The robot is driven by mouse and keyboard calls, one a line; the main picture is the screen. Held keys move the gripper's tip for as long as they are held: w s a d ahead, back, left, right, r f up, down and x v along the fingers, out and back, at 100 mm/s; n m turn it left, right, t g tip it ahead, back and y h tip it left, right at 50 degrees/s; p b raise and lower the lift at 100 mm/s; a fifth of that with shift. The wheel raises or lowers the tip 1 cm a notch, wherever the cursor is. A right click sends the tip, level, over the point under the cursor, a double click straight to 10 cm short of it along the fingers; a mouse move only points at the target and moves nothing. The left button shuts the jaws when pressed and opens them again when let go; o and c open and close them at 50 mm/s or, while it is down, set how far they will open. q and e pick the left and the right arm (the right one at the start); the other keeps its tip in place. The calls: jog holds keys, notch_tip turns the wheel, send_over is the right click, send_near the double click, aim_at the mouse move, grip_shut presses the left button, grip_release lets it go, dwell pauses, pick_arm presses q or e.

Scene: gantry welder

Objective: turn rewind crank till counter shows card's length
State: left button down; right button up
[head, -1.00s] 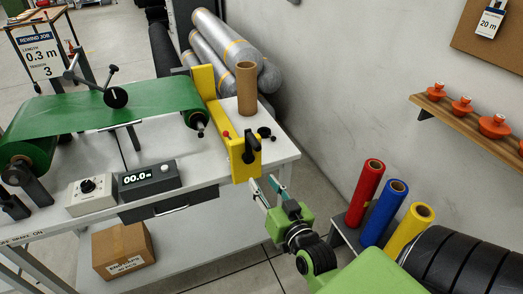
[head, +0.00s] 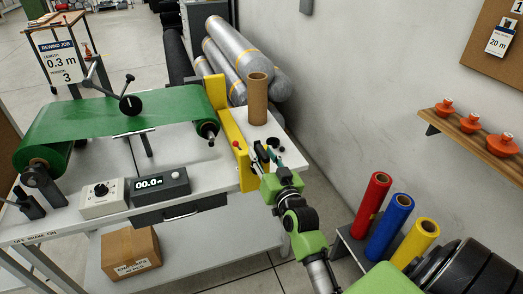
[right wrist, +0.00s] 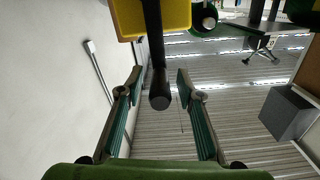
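The job card (head: 62,62) at the back left reads length 0.3 m and tension 3. The counter (head: 160,186) on the table reads 00.0. The black rewind crank (head: 258,153) is on the yellow stand (head: 245,172) at the table's right end, partly hidden by my right gripper (head: 268,160). In the right wrist view, the crank's black handle (right wrist: 160,92) hangs between the two fingers of my right gripper (right wrist: 158,80). The fingers are open, with gaps visible on both sides of the handle. My left gripper is not in view.
The green web (head: 110,122) runs over the table to the roller beside the yellow stand. A grey box with a knob (head: 103,196) stands left of the counter. A brown tube (head: 257,95) stands behind the crank. Red, blue and yellow rolls (head: 397,220) stand at right near my arm.

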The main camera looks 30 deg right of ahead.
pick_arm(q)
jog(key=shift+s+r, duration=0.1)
pick_arm(e)
jog(key=shift+w+d, duration=0.1)
jog(key=shift+w, duration=0.4)
grip_shut()
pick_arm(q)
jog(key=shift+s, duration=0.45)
pick_arm(e)
jog(key=shift+d+m, duration=0.25)
jog(key=shift+m, duration=0.05)
